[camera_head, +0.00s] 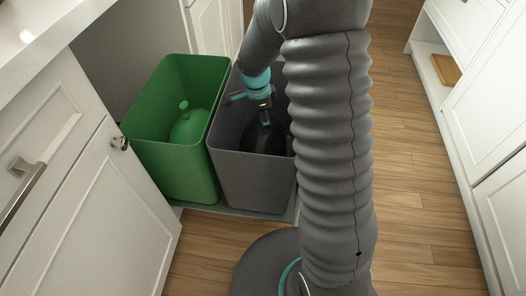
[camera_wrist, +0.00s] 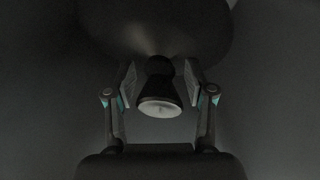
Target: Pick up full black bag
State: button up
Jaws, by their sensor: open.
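The full black bag (camera_head: 262,140) sits inside the grey bin (camera_head: 222,158), partly hidden by the bin walls and my arm. In the wrist view the bag's dark rounded body (camera_wrist: 155,25) fills the top. Its tied neck (camera_wrist: 158,82) flares to a pale round end. My gripper (camera_wrist: 160,86) is open, with one finger on each side of the neck and visible gaps between. In the head view my gripper (camera_head: 265,120) reaches down into the grey bin at the bag's top.
A green bin (camera_head: 160,150) with a green tied bag (camera_head: 190,126) stands left of the grey bin. Both stand on a pull-out base (camera_head: 235,210) between white cabinets. A cabinet door (camera_head: 110,185) with a knob is at left. Wooden floor (camera_head: 420,190) is clear at right.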

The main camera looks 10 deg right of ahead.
jog(key=shift+f, duration=0.4)
jog(key=shift+c, duration=0.2)
grip_shut()
jog(key=shift+r, duration=0.1)
jog(key=shift+r, duration=0.1)
